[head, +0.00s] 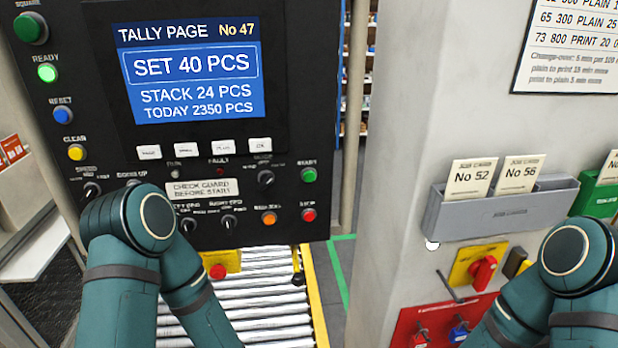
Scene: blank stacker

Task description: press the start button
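The start button (309,174) is a small green round button at the right edge of the black control panel (300,60), under a small label that seems to read START. A red button (309,214) sits below it, its label seemingly STOP. The panel's screen (190,68) shows a tally page with SET 40 PCS, STACK 24 PCS and TODAY 2350 PCS. My teal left arm bends in front of the panel's lower left, clear of the start button in the picture. My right arm is at the lower right. Neither gripper is in view.
An orange button (268,218) and several knobs are close by. A CHECK GUARD BEFORE START label (201,189) is on the panel. A roller conveyor (255,312) runs below. A grey job card holder (505,209) and a red switch (483,272) are on the right pillar.

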